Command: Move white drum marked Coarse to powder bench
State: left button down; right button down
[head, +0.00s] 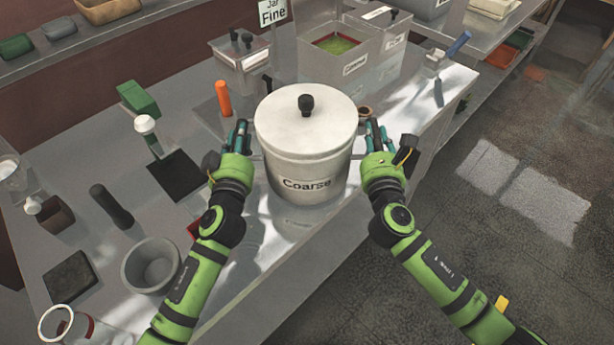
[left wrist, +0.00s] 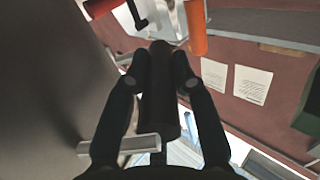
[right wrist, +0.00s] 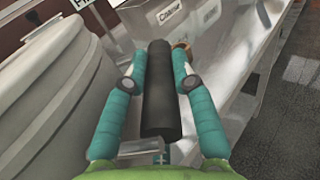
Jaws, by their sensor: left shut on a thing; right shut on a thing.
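The white drum (head: 302,160) marked Coarse, with a lid and black knob, is upright over the metal bench (head: 254,262) in the middle of the head view. I cannot tell whether its base touches the bench. My left gripper (head: 240,137) is at its left side, shut on a black bar handle (left wrist: 160,95). My right gripper (head: 374,138) is at its right side, shut on the other black handle (right wrist: 158,90). The drum wall also fills the left of the left wrist view (left wrist: 45,100) and of the right wrist view (right wrist: 50,110).
Behind the drum stand a grey bin (head: 338,55), a clear box (head: 240,60) and a Fine sign (head: 272,14). An orange-handled tool (head: 223,98) is close by at left. A grey bowl (head: 151,266) and a dark pestle (head: 110,205) are at front left. Open floor (head: 520,200) lies right.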

pick_arm(q)
jog(key=c, duration=1.3)
grip_release()
jog(key=shift+f, duration=0.15)
pick_arm(e)
jog(key=c, duration=1.3)
grip_release()
jog(key=shift+a+f, duration=0.1)
jog(key=shift+f, duration=0.1)
pick_arm(q)
jog(key=shift+o, duration=1.4)
pick_arm(e)
jog(key=shift+o, duration=1.4)
jog(key=shift+s+r, duration=0.1)
pick_arm(q)
jog(key=shift+s+r, duration=0.2)
jog(key=shift+s, duration=0.05)
pick_arm(e)
jog(key=shift+s+r, duration=0.1)
jog(key=shift+s, duration=0.05)
pick_arm(q)
jog(key=shift+w+r, duration=0.15)
jog(key=shift+r, duration=0.3)
notch_tip(320, 180, up, 9)
jog(key=shift+f, duration=0.1)
pick_arm(e)
jog(key=shift+s, duration=0.2)
jog(key=s, duration=1.1)
jog(key=shift+s, duration=0.25)
